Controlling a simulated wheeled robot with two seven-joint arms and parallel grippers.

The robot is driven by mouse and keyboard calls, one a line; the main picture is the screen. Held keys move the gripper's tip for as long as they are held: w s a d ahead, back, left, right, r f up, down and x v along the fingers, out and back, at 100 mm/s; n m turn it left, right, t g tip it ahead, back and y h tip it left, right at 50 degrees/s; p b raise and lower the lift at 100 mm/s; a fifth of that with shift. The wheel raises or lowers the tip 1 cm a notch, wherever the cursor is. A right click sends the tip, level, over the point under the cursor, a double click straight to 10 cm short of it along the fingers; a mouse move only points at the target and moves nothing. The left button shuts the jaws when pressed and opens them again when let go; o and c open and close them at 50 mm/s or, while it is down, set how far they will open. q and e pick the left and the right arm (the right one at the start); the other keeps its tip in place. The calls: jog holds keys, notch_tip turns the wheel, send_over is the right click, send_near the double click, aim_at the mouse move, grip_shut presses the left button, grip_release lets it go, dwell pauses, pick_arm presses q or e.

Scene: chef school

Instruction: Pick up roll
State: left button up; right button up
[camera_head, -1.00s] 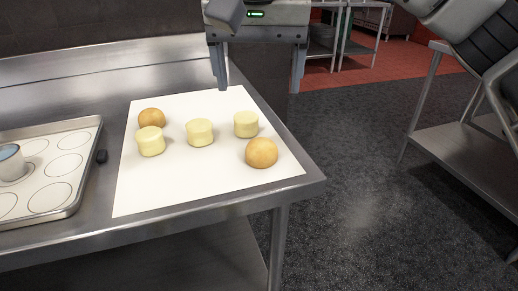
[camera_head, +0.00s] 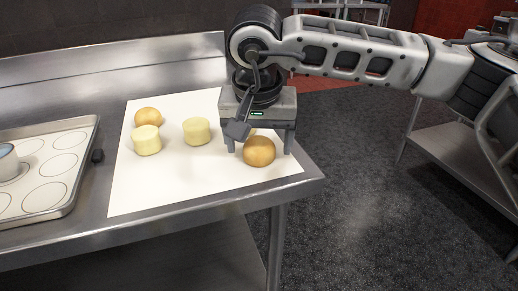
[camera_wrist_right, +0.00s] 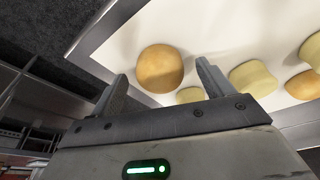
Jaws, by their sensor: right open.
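A round golden-brown roll (camera_head: 259,152) sits near the front right corner of the white sheet (camera_head: 160,190). Another brown roll (camera_head: 148,117) is at the sheet's back left. My right gripper (camera_head: 260,144) points down over the right part of the sheet, open and empty, close to the front right roll. In the right wrist view that roll (camera_wrist_right: 160,68) shows beyond and between the two open fingertips (camera_wrist_right: 162,72), with no contact visible. The far roll (camera_wrist_right: 303,85) is at the right of that view. My left gripper is not in view.
Pale dough cylinders stand on the sheet at left (camera_head: 147,141) and middle (camera_head: 197,132). A third is mostly hidden behind my right gripper and shows in the wrist view (camera_wrist_right: 190,95). A metal tray (camera_head: 78,185) with a cup lies left. The table's right edge is close.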

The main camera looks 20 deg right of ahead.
jog(key=shift+w+f, duration=0.1)
jog(key=shift+f, duration=0.35)
jog(key=shift+c, duration=0.3)
jog(key=c, duration=1)
